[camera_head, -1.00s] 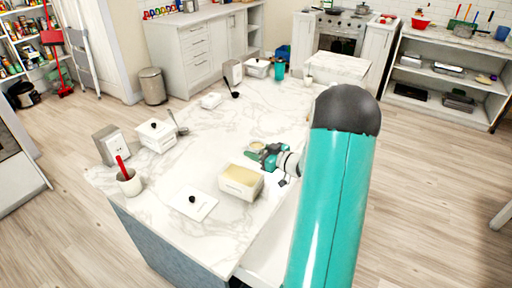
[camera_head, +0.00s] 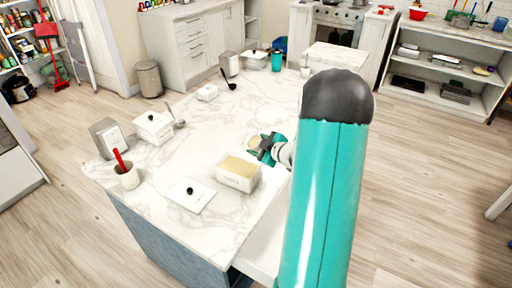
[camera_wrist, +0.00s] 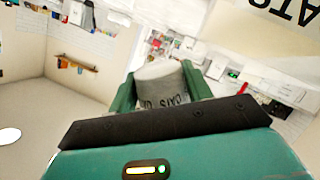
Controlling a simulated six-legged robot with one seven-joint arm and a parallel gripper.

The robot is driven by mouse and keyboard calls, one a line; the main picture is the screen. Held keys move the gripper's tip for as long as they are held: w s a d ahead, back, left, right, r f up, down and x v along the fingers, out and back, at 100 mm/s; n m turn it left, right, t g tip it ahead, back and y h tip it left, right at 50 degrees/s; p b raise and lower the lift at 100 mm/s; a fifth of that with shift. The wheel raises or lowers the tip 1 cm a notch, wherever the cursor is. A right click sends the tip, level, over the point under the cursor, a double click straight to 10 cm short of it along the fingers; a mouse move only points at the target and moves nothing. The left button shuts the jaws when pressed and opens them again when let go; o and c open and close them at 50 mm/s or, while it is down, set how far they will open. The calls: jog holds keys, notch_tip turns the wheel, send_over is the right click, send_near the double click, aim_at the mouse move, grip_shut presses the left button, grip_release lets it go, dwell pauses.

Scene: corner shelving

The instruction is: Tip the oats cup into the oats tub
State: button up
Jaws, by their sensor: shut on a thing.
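The oats tub (camera_head: 236,183) is a white box on the marble counter, open, with pale tan contents. A corner of a surface with upside-down "OATS" lettering (camera_wrist: 286,14) shows at the top right of the wrist view; it looks like the tub. My gripper (camera_head: 264,147) is beside the tub, at its far right side in the head view. It is shut on the oats cup (camera_head: 254,141), a small pale cup. In the wrist view the cup (camera_wrist: 160,78) sits between green fingers, its lettering upside down. I cannot tell its exact tilt or what is in it.
A white lid (camera_head: 192,195) with a black knob lies left of the tub. A pot with a red handle (camera_head: 126,176), a lidded white tub (camera_head: 153,128) and a grey box (camera_head: 107,138) stand further left. The middle of the counter is clear.

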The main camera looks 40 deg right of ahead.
jog(key=n+h, duration=0.2)
jog(key=n, duration=0.1)
jog(key=shift+a+r+g, duration=0.1)
jog(key=shift+g, duration=0.2)
jog(key=n, duration=0.1)
jog(key=h, duration=0.1)
jog(key=n, duration=0.1)
jog(key=shift+w+a+f+n+h, duration=0.1)
jog(key=shift+a+f+n+h, duration=0.15)
jog(key=shift+a+n+h, duration=0.05)
jog(key=shift+a+f+n+h, duration=0.15)
jog(key=shift+a+n+h, duration=0.2)
jog(key=shift+n, duration=0.35)
jog(key=shift+w+n+h, duration=0.1)
jog(key=shift+n+h, duration=0.45)
jog(key=shift+n, duration=0.05)
jog(key=shift+a+r+n+h, duration=0.15)
jog(key=shift+r+n+h, duration=0.15)
jog(key=shift+r+n, duration=0.1)
jog(key=shift+f, duration=0.1)
